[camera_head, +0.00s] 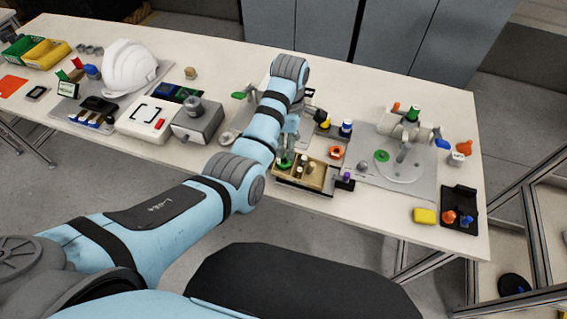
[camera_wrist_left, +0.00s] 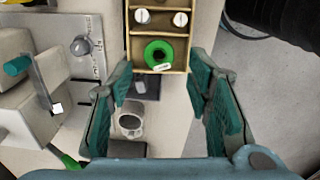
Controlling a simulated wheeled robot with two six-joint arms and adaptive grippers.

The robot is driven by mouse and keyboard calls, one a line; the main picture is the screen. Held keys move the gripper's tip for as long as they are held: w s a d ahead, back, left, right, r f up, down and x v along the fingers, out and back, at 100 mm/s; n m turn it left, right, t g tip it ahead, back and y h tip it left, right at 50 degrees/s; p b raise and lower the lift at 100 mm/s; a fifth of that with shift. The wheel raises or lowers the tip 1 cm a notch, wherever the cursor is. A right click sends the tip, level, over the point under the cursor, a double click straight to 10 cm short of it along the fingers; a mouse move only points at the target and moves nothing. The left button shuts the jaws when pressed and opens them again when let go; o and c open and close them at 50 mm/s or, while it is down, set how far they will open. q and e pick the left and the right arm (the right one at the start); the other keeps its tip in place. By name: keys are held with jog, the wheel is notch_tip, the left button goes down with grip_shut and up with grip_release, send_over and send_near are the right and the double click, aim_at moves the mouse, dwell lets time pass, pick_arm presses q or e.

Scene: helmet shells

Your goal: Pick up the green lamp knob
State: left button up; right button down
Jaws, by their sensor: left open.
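The green knob (camera_wrist_left: 158,53), round with a dark centre and a small pale label, sits in the end compartment of a wooden tray (camera_wrist_left: 128,30) in the left wrist view. In the head view the green knob (camera_head: 284,163) shows at the tray's left end, partly hidden by my gripper. My left gripper (camera_wrist_left: 158,82) is open and empty, its teal fingers spread on either side below the knob in the wrist view. In the head view my left gripper (camera_head: 289,146) is over the tray's left end. My right gripper is in neither view.
Small white-topped parts (camera_wrist_left: 142,16) stand in the neighbouring tray compartment. Right of the tray are an orange ring (camera_head: 336,152), a green disc (camera_head: 381,156) on a grey plate and a yellow block (camera_head: 424,216). A white helmet (camera_head: 129,67) and grey box (camera_head: 197,122) stand left.

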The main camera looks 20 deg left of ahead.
aim_at(285, 160)
pick_arm(q)
jog(key=f, duration=0.2)
jog(key=f+b, duration=0.1)
jog(key=f, duration=0.4)
jog(key=shift+w+a+f+b, duration=0.1)
jog(key=shift+a+f+b, duration=0.2)
jog(key=shift+a+f, duration=0.1)
jog(key=shift+f, duration=0.4)
jog(key=shift+d, duration=0.1)
jog(key=c, duration=0.6)
jog(key=shift+r, duration=0.1)
jog(key=shift+c, duration=0.4)
